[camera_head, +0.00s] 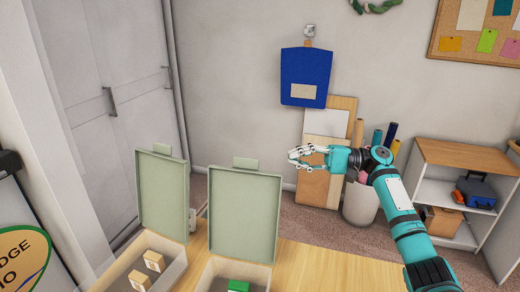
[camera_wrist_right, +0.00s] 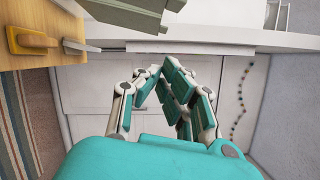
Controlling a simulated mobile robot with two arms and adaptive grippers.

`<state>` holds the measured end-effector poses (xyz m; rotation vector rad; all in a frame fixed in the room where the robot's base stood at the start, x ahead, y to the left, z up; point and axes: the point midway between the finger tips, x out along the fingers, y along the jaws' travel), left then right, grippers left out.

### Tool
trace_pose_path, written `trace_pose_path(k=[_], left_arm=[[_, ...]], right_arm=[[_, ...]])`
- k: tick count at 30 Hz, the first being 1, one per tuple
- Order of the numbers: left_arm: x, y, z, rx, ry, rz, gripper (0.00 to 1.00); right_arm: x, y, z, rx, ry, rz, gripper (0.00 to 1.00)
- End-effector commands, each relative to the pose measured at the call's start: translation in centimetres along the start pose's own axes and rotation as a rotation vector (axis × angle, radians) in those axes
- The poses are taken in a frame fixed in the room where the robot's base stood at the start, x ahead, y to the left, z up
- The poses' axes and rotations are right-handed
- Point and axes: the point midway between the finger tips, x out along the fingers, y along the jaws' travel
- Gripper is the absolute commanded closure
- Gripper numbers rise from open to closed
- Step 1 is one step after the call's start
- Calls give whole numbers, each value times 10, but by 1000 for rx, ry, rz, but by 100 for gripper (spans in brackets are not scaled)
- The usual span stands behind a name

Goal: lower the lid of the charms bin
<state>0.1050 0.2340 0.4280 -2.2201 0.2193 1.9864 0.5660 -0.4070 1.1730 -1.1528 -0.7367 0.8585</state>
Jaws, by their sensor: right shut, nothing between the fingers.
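Two pale bins stand side by side on the wooden table in the head view, and I cannot tell which is the charms bin. The left bin (camera_head: 174,272) holds small wooden blocks (camera_head: 153,261), and its grey-green lid (camera_head: 163,196) stands upright. The right bin (camera_head: 262,272) has a green block (camera_head: 238,286) in it, and its lid (camera_head: 245,212) also stands upright. My right gripper (camera_head: 293,156) is shut and empty, up and to the right of the right lid, apart from it. It also shows in the wrist view (camera_wrist_right: 166,74). My left gripper is out of view.
The wooden table (camera_head: 330,268) is bare to the right of the bins. Behind my right arm are leaning boards (camera_head: 318,184) and a white container (camera_head: 358,204) with rolls. A shelf (camera_head: 465,155) stands at right. A blue clipboard-like panel (camera_head: 305,72) hangs on the wall.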

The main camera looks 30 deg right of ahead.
Motion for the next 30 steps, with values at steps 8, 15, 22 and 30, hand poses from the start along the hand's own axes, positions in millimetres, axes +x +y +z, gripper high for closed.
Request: trace_pose_path(k=[8, 15, 22, 30], left_arm=[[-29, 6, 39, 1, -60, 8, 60], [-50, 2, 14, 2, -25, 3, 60], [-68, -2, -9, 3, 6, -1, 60], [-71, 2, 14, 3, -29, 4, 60]], right_arm=[[50, -5, 2, 1, -3, -1, 100], [100, -5, 2, 1, -2, -1, 100], [103, -2, 32, 2, 1, 1, 100], [105, 1, 39, 2, 2, 0, 100]])
